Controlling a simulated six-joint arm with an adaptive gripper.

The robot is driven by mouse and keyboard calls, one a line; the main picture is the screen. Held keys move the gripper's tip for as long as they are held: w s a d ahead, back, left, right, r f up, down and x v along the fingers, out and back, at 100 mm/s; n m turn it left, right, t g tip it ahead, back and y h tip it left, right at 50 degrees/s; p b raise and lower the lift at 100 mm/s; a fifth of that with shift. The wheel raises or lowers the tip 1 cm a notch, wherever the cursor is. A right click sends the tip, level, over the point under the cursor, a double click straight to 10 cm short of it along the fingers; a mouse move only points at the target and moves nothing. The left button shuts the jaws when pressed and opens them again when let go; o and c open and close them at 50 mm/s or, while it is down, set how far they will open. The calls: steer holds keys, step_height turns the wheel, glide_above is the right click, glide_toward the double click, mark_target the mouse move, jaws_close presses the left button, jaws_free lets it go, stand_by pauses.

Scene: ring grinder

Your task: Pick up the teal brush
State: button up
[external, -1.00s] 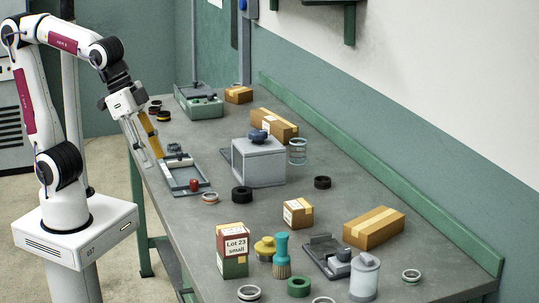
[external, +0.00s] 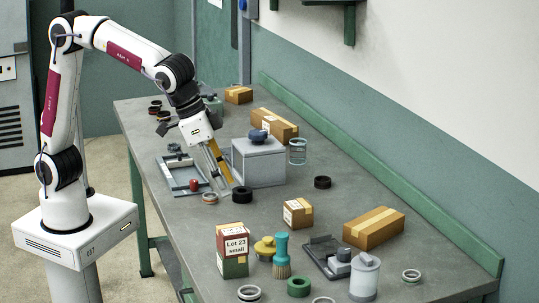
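The teal brush (external: 282,256) stands upright on the bench, bristles down, in the front part of the external view. A yellow-topped object stands just left of it and a green ring lies just in front. My gripper (external: 222,184) is above the bench, well back and to the left of the brush, in front of the grey box. Its fingers point down and look apart, with nothing seen between them. A yellow strip shows along the gripper. No part of the brush is hidden except perhaps a little at its base.
Close around the brush are the yellow-topped object (external: 265,249), the green ring (external: 299,287) and the stacked Lot 23 boxes (external: 233,249). A grey fixture (external: 325,254) and a lidded canister (external: 365,277) stand to the right. A black ring (external: 242,195) lies near my gripper.

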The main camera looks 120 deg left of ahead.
steer(key=n, duration=0.2)
glide_toward(277, 235)
steer(key=shift+g+y, duration=0.3)
steer(key=f, duration=0.1)
steer(key=w+f, duration=0.1)
steer(key=f, duration=0.1)
steer(key=w+f, duration=0.1)
steer(key=shift+d+f, duration=0.15)
steer(key=shift+f, duration=0.2)
steer(key=shift+x, duration=1.3)
steer(key=shift+w+a+f, duration=0.2)
steer(key=shift+a+f, duration=0.1)
steer(key=shift+f, duration=0.25)
steer(key=shift+w+a+f, duration=0.2)
steer(key=shift+a+f, duration=0.05)
steer(key=shift+f, duration=0.25)
steer(key=shift+w+a+f, duration=0.2)
steer(key=shift+a+f, duration=0.1)
steer(key=shift+f, duration=0.25)
steer(key=shift+x, duration=0.75)
steer(key=shift+c, duration=0.3)
jaws_close()
